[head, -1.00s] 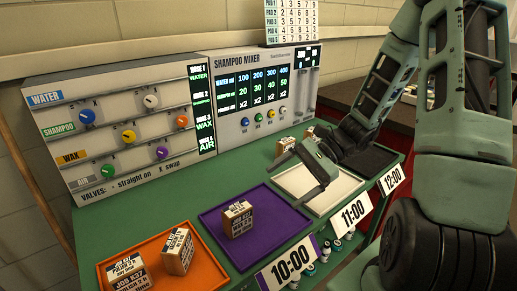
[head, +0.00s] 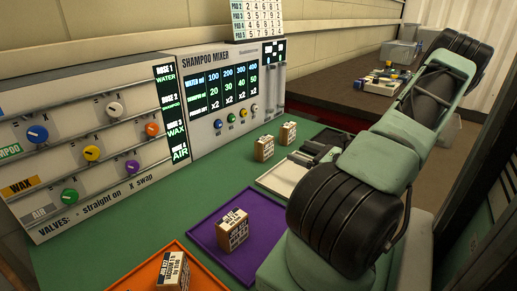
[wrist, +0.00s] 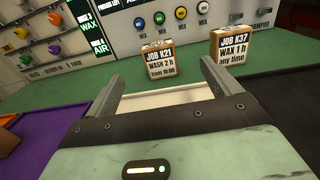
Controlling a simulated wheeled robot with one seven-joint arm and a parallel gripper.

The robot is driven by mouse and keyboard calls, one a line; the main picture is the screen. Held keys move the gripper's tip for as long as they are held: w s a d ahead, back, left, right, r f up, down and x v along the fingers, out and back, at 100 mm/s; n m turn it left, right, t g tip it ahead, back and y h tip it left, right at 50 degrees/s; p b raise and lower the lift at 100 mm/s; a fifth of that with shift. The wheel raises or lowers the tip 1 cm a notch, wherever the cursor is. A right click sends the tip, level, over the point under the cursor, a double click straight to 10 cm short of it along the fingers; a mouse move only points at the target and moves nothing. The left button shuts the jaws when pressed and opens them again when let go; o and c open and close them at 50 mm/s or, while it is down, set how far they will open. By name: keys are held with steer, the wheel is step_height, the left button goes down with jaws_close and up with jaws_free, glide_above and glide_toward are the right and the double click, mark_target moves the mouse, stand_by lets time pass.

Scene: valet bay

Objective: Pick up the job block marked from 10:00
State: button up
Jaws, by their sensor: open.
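The block reading "JOB K21, WASH 2 h, from 10:00" (wrist: 159,61) stands upright on the green bench behind the white tray. It is the left of two blocks there, and it also shows in the head view (head: 263,149). My gripper (wrist: 160,74) is open and empty, low over the white tray (wrist: 168,97), pointing at this block. The block is beyond the fingertips, roughly between them in the wrist view. In the head view my gripper (head: 312,152) is partly hidden by my arm. The block "JOB K37, WAX 1 h, any time" (wrist: 230,47) stands to the right (head: 288,133).
A purple tray (head: 208,238) holds one block (head: 233,229). An orange tray (head: 140,270) holds another block (head: 172,270). The shampoo mixer panel (head: 205,75) rises behind the bench. A dark table (head: 335,88) with small items stands at the back right.

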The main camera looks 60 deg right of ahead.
mark_target(269, 141)
steer(key=w, duration=0.6)
steer(key=w+p, duration=0.1)
steer(key=w, duration=0.3)
steer(key=shift+d, duration=0.35)
steer(key=shift+w+a+f+p, duration=0.1)
steer(key=shift+w+f+p, duration=0.1)
steer(key=shift+w, duration=1.2)
steer(key=shift+w+f+p, duration=0.1)
steer(key=shift+w+p, duration=0.05)
steer(key=shift+w, duration=1.2)
steer(key=shift+c, duration=0.3)
steer(key=c, duration=1.1)
